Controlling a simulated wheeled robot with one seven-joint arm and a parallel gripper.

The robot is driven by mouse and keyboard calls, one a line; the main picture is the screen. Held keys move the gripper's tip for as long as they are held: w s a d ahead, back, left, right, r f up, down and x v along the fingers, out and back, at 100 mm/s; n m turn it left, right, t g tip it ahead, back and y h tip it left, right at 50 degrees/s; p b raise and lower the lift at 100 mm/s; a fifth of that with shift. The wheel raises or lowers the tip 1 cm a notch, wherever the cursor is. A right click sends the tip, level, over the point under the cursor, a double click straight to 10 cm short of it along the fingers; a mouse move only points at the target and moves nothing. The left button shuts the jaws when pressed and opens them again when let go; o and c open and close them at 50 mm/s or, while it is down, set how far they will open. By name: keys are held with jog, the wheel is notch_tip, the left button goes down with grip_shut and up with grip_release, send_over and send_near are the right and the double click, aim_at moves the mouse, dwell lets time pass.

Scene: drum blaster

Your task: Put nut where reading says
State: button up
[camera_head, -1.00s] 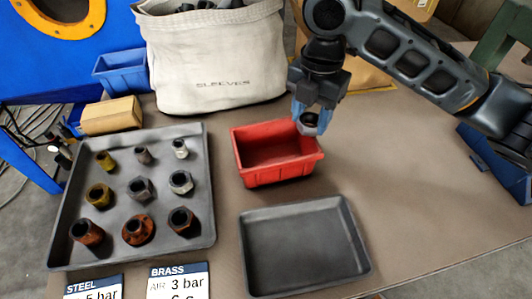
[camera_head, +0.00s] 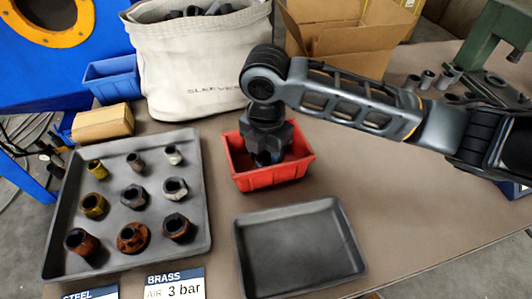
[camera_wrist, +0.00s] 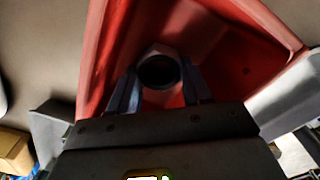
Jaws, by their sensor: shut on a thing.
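My gripper (camera_head: 264,158) is down inside the red bin (camera_head: 240,176), towards its right half. In the wrist view my gripper (camera_wrist: 158,90) is shut on a grey nut (camera_wrist: 158,68), with a blue finger on each side and the dark hole facing the camera. The nut is over the red bin floor; I cannot tell whether it touches it. A grey tray (camera_head: 148,252) on the left holds several nuts and fittings in yellow, grey and rusty brown. The cards below it read STEEL (camera_head: 90,294) and BRASS, AIR 3 bar (camera_head: 174,284); both are cut off.
An empty dark tray (camera_head: 300,250) lies in front of the red bin. A cloth SLEEVES bag (camera_head: 200,70), a blue bin (camera_head: 115,78) and a cardboard block (camera_head: 102,122) stand behind. A cardboard box (camera_head: 345,38) and loose metal parts are at the back right. Table right of the bin is clear.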

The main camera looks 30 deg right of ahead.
jog(key=shift+f, duration=0.3)
jog(key=o, duration=0.9)
notch_tip(320, 180, up, 13)
jog(key=shift+f, duration=0.15)
jog(key=shift+a, duration=0.1)
